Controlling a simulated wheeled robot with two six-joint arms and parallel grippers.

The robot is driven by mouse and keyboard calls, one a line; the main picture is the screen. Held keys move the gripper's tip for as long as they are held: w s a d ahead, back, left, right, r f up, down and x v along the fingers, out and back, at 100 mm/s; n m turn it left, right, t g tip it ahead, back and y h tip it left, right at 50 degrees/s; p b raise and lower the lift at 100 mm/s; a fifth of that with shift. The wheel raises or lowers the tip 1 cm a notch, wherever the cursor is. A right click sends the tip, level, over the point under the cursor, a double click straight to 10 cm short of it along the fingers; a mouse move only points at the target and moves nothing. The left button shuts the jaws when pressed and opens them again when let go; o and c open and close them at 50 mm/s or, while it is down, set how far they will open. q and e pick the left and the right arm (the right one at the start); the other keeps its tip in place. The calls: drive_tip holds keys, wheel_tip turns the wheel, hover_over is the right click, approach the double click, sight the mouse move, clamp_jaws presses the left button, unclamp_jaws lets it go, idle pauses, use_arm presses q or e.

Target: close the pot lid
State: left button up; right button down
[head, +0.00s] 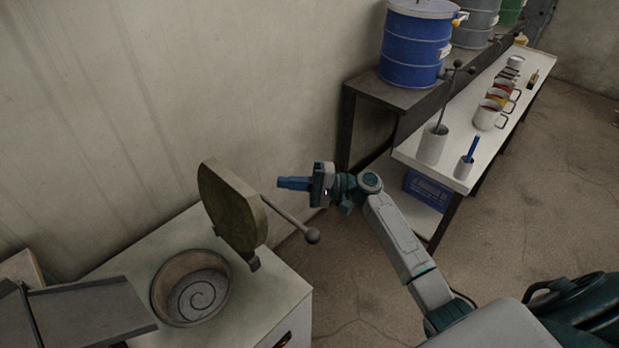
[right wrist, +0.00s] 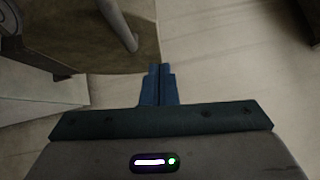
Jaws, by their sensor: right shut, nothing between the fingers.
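The pot (head: 160,293) is a round basin sunk in the white counter at lower left, with a spiral on its floor. Its lid (head: 228,208) stands raised, nearly upright, at the pot's right rim, so the pot is open. A rod handle (head: 285,215) with a ball knob (head: 312,236) sticks out from the lid to the right. My right gripper (head: 281,183) is shut and empty, pointing left, above and behind the handle. In the right wrist view, its fingers (right wrist: 158,84) show close to the edge of the lid (right wrist: 80,35), with the rod (right wrist: 118,25) beyond. My left gripper is out of view.
A white bench (head: 462,150) at right holds several mugs (head: 488,115), a ladle holder (head: 432,145) and a small cup (head: 463,168). A blue drum (head: 412,50) stands on a dark shelf. Open floor lies between counter and bench.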

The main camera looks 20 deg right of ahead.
drive_tip(key=a, duration=0.1)
drive_tip(key=a+p, duration=0.1)
drive_tip(key=a, duration=0.1)
drive_tip(key=s+a+p, duration=0.1)
drive_tip(key=shift+a+r, duration=0.4)
drive_tip(key=shift+a, duration=0.1)
